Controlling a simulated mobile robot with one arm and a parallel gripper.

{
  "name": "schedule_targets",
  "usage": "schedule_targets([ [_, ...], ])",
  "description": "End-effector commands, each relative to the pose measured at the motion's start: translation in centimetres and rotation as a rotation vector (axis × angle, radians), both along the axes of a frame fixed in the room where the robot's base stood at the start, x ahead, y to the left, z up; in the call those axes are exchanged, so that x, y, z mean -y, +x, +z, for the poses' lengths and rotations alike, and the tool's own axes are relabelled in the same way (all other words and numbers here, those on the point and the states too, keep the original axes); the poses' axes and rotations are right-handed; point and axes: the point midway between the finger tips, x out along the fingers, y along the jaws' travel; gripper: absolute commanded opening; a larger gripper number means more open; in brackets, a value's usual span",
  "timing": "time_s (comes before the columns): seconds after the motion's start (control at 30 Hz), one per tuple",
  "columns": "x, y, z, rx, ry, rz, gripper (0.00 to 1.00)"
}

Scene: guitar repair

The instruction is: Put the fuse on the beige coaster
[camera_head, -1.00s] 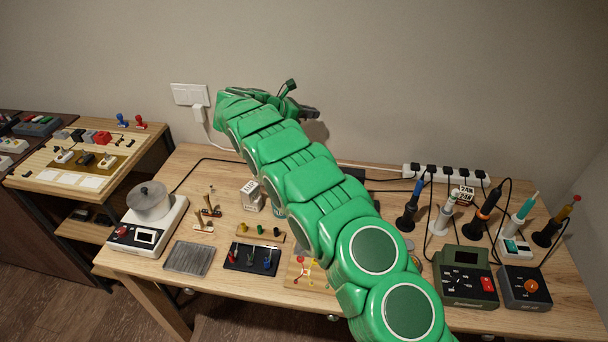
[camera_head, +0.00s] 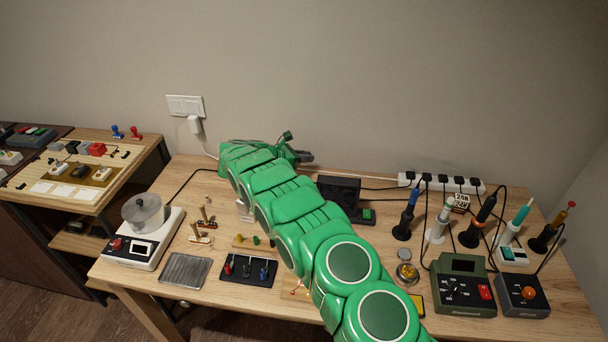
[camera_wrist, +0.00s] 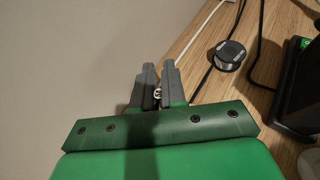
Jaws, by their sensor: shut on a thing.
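My gripper (camera_wrist: 158,80) is shut on a small pale, shiny piece between its grey fingers, which I take to be the fuse (camera_wrist: 157,94); only a bit of it shows. In the head view my gripper (camera_head: 305,157) is above the back of the wooden workbench, near the wall, with the arm reaching across the table. The fuse cannot be made out there. I cannot make out a beige coaster in either view; my arm hides part of the bench.
A black device (camera_head: 340,193) stands right of the gripper. A power strip (camera_head: 440,183) and several soldering irons fill the right side. A solder spool (camera_wrist: 230,55) is near the fingers.

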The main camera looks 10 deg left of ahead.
Motion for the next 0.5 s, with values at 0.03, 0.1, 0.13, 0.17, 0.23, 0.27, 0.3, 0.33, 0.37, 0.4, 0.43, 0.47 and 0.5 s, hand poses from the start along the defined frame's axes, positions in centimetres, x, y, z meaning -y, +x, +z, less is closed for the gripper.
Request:
schedule_targets([
  [0.03, 0.0, 0.0, -0.9, -0.001, -0.001, 0.0, 0.0],
  [0.1, -0.1, 0.0, -1.9, 0.0, 0.0, 0.0, 0.0],
  [0.13, -0.1, 0.0, -2.3, 0.0, 0.0, 0.001, 0.0],
  [0.17, -0.1, 0.0, -2.5, 0.001, 0.001, 0.001, 0.0],
  [0.23, -0.1, 0.0, -3.0, 0.0, 0.001, 0.001, 0.0],
  [0.27, -0.1, 0.0, -3.1, 0.0, 0.001, 0.001, 0.0],
  [0.3, -0.1, 0.0, -3.3, 0.0, 0.001, 0.001, 0.0],
  [0.33, -0.1, 0.0, -3.5, 0.0, 0.001, 0.001, 0.0],
  [0.37, -0.1, 0.0, -3.7, 0.0, 0.0, 0.001, 0.0],
  [0.4, -0.1, 0.0, -4.1, -0.001, -0.001, 0.0, 0.0],
  [0.43, 0.0, -0.1, -4.5, -0.001, -0.001, 0.0, 0.0],
  [0.47, 0.0, 0.0, -4.8, -0.001, -0.001, 0.0, 0.0],
  [0.5, 0.0, 0.0, -5.3, -0.001, -0.001, 0.0, 0.0],
])
